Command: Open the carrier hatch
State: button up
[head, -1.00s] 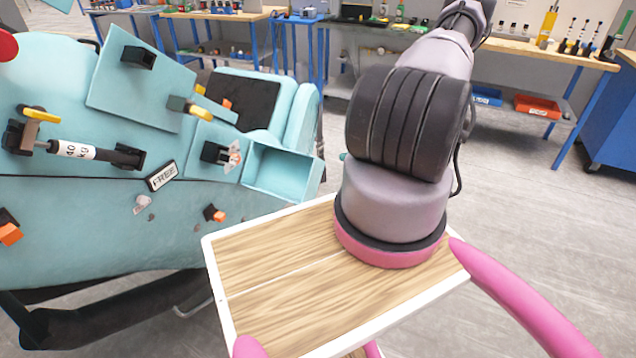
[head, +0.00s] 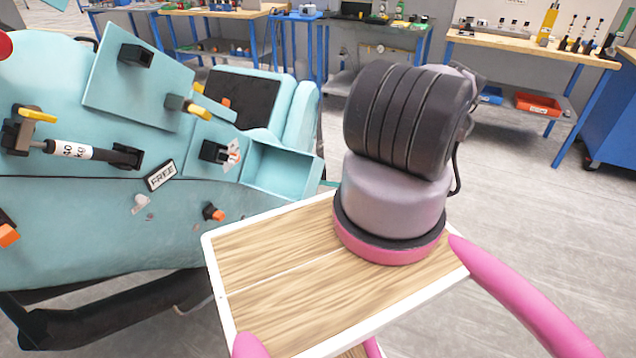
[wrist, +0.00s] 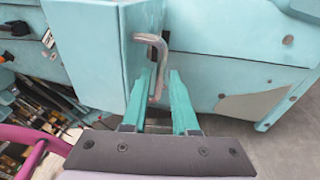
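The teal carrier (head: 90,220) fills the left of the head view. In the wrist view, a bent metal handle (wrist: 153,50) stands on a teal panel (wrist: 88,45), which I take for the hatch; it looks closed, but I cannot be sure. My gripper (wrist: 163,74) has two teal fingers that stand apart. The lower end of the handle is between the fingertips, nearer the left finger; I cannot tell whether it touches.
An open teal box (head: 282,172) and a raised flap (head: 135,85) stick out from the carrier. Workbenches (head: 530,48) with tools and a red bin (head: 537,104) stand at the back. The grey floor (head: 540,215) at the right is clear.

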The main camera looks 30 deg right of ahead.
jog(key=shift+x, duration=1.3)
grip_shut()
dwell(0.5)
